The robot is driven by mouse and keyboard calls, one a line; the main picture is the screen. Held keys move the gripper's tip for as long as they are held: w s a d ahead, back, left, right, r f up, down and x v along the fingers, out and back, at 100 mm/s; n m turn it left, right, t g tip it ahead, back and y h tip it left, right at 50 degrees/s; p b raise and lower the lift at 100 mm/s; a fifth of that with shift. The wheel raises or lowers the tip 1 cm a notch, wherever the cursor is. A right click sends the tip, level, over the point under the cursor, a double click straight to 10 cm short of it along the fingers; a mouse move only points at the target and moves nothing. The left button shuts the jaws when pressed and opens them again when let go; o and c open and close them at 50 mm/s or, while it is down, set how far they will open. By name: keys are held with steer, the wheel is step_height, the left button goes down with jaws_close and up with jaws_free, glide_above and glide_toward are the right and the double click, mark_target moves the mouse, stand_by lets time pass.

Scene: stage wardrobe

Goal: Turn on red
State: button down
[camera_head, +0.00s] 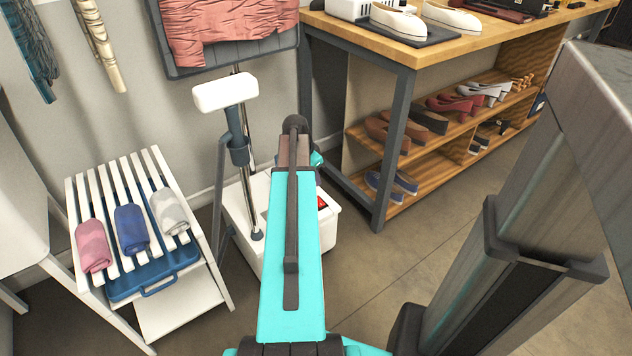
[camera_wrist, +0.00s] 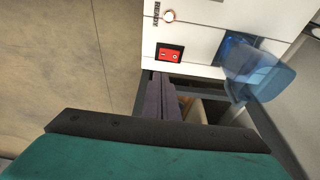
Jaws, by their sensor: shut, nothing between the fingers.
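A red rocker switch (camera_wrist: 169,53) sits on the white face of the steamer base (camera_wrist: 200,45). It has white markings, and its on or off position is hard to tell. It also shows as a small red patch in the head view (camera_head: 322,203), on the white base (camera_head: 328,232) right of my arm. My gripper (camera_wrist: 160,80) is shut and empty, its dark fingertips just below the switch in the wrist view. I cannot tell whether they touch the panel.
A READY label and a small round light (camera_wrist: 168,15) are above the switch. A translucent blue tank (camera_wrist: 258,68) is to its right. A slatted white stand (camera_head: 180,290) with rolled cloths is left, and a wooden shelf table (camera_head: 470,48) with shoes is right.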

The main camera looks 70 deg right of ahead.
steer(key=shift+v, duration=1.15)
steer(key=shift+s+a, duration=0.15)
steer(key=shift+s, duration=0.15)
